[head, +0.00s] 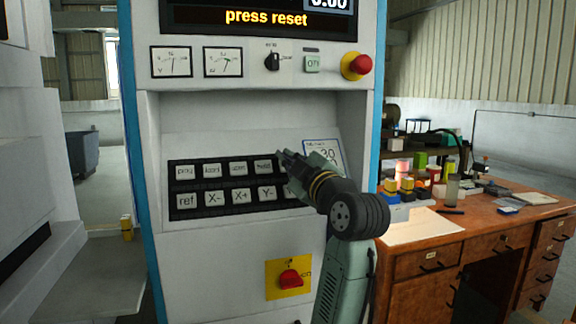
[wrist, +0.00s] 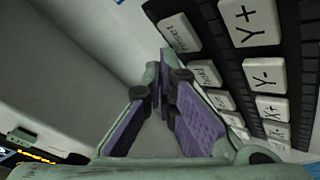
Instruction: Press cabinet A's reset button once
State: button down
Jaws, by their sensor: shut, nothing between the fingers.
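A white cabinet (head: 235,110) with blue edges stands in front of me; no letter A is readable on it. Its screen (head: 265,17) reads "press reset". Its sloped key panel (head: 215,182) has two rows of white keys. In the wrist view the reset key (wrist: 178,33) is at the end of its row, beside the hold key (wrist: 206,75). My gripper (wrist: 162,75) is shut and empty, its tips close to the reset key's edge; contact cannot be told. In the head view my gripper (head: 281,155) hides the reset key.
Above the panel are two gauges (head: 172,61), a black knob (head: 272,61) and a red emergency button (head: 357,66). Below is a red rotary switch (head: 290,279) on a yellow plate. A wooden desk (head: 430,255) with small items stands to the right.

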jog(key=shift+w+f, duration=0.1)
dwell(0.3)
jog(key=shift+w+a+f, duration=0.15)
jog(key=shift+w, duration=0.1)
jog(key=shift+w+f+b, duration=0.25)
jog(key=shift+w+b, duration=0.05)
dwell(0.7)
jog(key=shift+s+r, duration=0.1)
jog(key=shift+r, duration=0.05)
jog(key=shift+s+r, duration=0.35)
jog(key=shift+s, duration=0.2)
dwell(0.3)
jog(key=shift+s+d+r+p, duration=0.3)
jog(key=shift+s+r, duration=0.2)
jog(key=shift+s, duration=0.15)
jog(key=shift+s+d+r+p, duration=0.25)
jog(key=shift+s+r, duration=0.2)
jog(key=shift+s, duration=0.15)
jog(key=shift+s+d+r+p, duration=0.2)
jog(key=shift+s+r+p, duration=0.1)
jog(key=shift+s+r, duration=0.3)
jog(key=shift+f, duration=0.1)
